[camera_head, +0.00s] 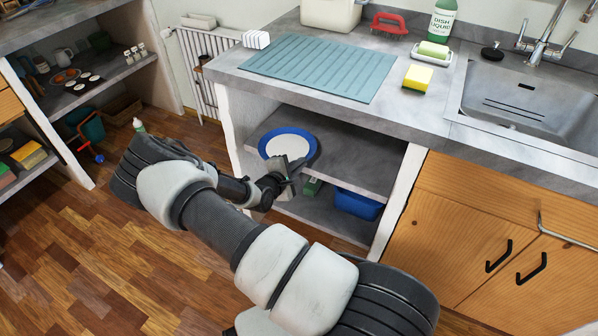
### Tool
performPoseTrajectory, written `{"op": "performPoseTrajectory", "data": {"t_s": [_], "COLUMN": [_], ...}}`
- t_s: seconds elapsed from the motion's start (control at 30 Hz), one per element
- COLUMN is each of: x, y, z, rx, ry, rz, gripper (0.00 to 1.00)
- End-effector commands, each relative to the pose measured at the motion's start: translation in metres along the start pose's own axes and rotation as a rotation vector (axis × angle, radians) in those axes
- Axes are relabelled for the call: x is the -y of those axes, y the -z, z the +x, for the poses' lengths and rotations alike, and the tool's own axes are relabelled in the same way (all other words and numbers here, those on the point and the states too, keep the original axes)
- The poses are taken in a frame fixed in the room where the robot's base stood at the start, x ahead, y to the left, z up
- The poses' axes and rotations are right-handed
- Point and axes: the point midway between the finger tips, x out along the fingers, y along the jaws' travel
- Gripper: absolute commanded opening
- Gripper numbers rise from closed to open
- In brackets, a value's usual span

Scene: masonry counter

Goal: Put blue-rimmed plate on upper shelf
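The blue-rimmed plate (286,144) is white in the middle with a wide blue rim. It is at the upper shelf (358,163) of the open cabinet below the counter, towards the left side. My gripper (290,168) is at the plate's near edge, with my arm reaching in from the front. The fingertips are small and partly overlap the plate's rim, so I cannot tell whether they grip it. I also cannot tell whether the plate rests fully on the shelf.
A blue bin (358,204) and a green box (313,186) stand on the lower shelf. The cabinet's white side walls (397,200) flank the opening. The upper shelf is clear right of the plate. The counter above carries a teal drying mat (318,66) and a sponge (417,78).

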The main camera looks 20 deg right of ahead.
Motion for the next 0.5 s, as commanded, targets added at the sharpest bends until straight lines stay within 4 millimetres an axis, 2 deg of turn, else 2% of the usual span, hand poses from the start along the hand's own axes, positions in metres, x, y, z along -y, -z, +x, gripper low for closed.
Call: {"op": "performPoseTrajectory", "data": {"t_s": [0.17, 0.37, 0.5], "x": [0.024, 0.025, 0.026], "y": [0.012, 0.012, 0.012], "z": [0.010, 0.011, 0.011], "rx": [-0.001, -0.001, -0.001], "ry": [-0.002, -0.001, 0.002], "rz": [-0.002, 0.001, -0.001], "gripper": [0.00, 0.00, 0.22]}}
